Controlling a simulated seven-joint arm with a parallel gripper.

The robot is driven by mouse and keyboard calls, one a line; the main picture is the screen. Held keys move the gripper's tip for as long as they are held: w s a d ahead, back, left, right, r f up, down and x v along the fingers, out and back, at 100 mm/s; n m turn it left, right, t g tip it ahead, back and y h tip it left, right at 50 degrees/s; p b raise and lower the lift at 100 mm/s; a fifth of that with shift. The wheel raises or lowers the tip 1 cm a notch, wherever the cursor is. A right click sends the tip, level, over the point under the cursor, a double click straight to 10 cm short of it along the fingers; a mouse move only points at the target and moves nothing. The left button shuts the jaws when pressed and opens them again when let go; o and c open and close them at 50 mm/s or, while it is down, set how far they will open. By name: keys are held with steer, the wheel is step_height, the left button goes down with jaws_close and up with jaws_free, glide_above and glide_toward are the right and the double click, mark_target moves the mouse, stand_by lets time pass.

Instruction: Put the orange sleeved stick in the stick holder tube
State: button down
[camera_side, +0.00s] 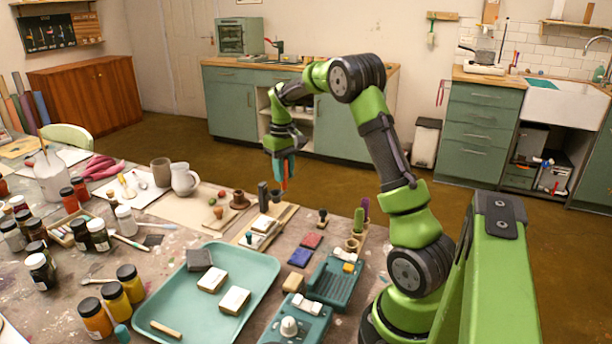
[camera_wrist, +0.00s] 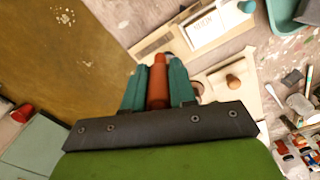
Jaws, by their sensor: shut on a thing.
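My gripper (camera_side: 283,170) is shut on the orange sleeved stick (camera_side: 285,184), which hangs below the fingers near the table's far right edge. In the wrist view the orange sleeve (camera_wrist: 157,82) shows between the two teal fingers of my gripper (camera_wrist: 158,72). A dark upright tube (camera_side: 262,195), seemingly the stick holder, stands just left of the stick in the side view. The stick looks higher than the table and apart from the tube. Its lower end is hard to make out. I cannot make out the tube surely in the wrist view.
A wooden tray (camera_side: 243,240) with pale blocks lies in front of the tube. A brown stamp (camera_side: 239,200) stands to its left. Several paint jars crowd the left. Floor lies beyond the table edge.

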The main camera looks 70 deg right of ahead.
steer(key=shift+w+d+f+m, duration=0.15)
steer(key=shift+w+f, duration=0.1)
steer(key=shift+w, duration=0.25)
steer(key=shift+w+f+m, duration=0.1)
steer(key=shift+w+f, duration=0.2)
steer(key=shift+w, duration=0.2)
steer(key=shift+w+d+f+m, duration=0.15)
steer(key=shift+w+f, duration=0.1)
steer(key=shift+w, duration=0.25)
steer(key=shift+a+f, duration=0.1)
stand_by(0.3)
steer(key=shift+f, duration=0.75)
steer(key=shift+f, duration=0.5)
steer(key=shift+f, duration=0.4)
